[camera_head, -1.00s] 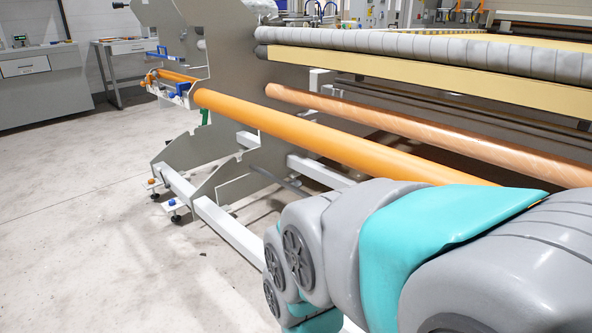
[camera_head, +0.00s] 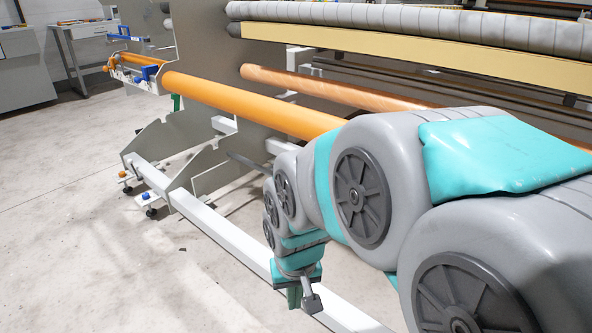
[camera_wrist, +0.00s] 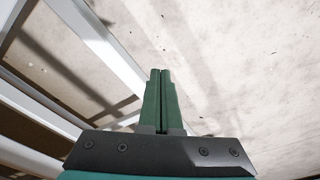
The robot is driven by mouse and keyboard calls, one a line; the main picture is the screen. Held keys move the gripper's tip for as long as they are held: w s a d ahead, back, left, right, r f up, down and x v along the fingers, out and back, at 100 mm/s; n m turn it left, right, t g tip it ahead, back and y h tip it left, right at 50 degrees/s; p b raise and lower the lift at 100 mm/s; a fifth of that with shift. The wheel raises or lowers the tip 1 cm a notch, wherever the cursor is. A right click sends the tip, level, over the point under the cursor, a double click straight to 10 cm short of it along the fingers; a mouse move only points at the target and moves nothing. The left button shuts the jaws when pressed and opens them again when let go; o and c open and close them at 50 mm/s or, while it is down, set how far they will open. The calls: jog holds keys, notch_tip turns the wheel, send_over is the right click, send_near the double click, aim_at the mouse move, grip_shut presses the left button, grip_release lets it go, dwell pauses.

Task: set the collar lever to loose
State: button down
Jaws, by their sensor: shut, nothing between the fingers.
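No part can be clearly made out as the collar lever. Small blue parts (camera_head: 150,72) sit on the white bracket at the far left end of the orange roll (camera_head: 250,105), too small to tell their setting. A longer blue handle (camera_head: 126,38) shows above them. My gripper (camera_head: 294,297) hangs low at the bottom centre of the head view, pointing down, far from those parts. In the wrist view, my gripper's green fingers (camera_wrist: 160,73) are together with nothing between them, above bare floor.
A white floor beam (camera_head: 225,240) runs along the machine's front, close to my gripper. Grey side plates (camera_head: 205,165) stand at the roll's left. A copper-coloured roll (camera_head: 320,88) lies behind. Bare concrete floor (camera_head: 70,235) is open at left.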

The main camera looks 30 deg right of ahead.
jog(key=w+d+f+m+t+h+b, duration=0.1)
jog(key=w+d+f+m+t+b, duration=0.15)
jog(key=w+d, duration=0.5)
jog(key=w+d+f+m+t+b, duration=0.1)
jog(key=w+d+f+m+t, duration=0.25)
jog(key=w, duration=0.65)
jog(key=w+d+f+m+t+h+b, duration=0.1)
jog(key=w+d+f+m+t, duration=0.15)
jog(key=w+d, duration=0.55)
jog(key=w+d+f+m+t+h+b, duration=0.1)
jog(key=d+m, duration=0.4)
jog(key=d, duration=0.6)
jog(key=w+d+f+m+t+h+b, duration=0.2)
jog(key=w+d+m+t+h+b, duration=0.1)
jog(key=d, duration=0.8)
jog(key=m+t+h, duration=0.1)
jog(key=m+t, duration=0.1)
jog(key=t, duration=0.1)
jog(key=shift+w+d+m, duration=0.2)
jog(key=shift+m, duration=0.15)
jog(key=shift+w+f, duration=0.1)
jog(key=shift+w+b, duration=1.05)
jog(key=shift+w, duration=3.6)
